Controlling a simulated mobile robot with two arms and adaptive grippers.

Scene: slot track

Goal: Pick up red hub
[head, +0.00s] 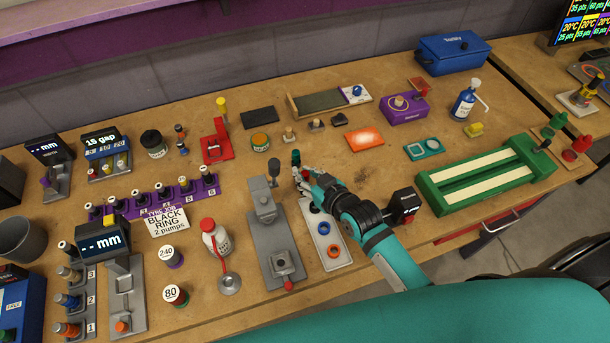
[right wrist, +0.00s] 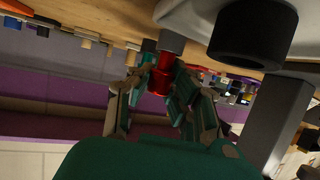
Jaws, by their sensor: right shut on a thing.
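The red hub (right wrist: 163,76) shows in the right wrist view as a small red stepped piece between the green-and-grey fingers of my right gripper (right wrist: 158,88). The gripper is shut on it. A grey cylinder (right wrist: 172,42) lines up with the hub's end; I cannot tell whether they touch. My left gripper is in neither view.
A grey press fixture (head: 270,238) with an upright lever stands close on the left. A green slot track (head: 485,175) lies to the right. The bench between is mostly clear.

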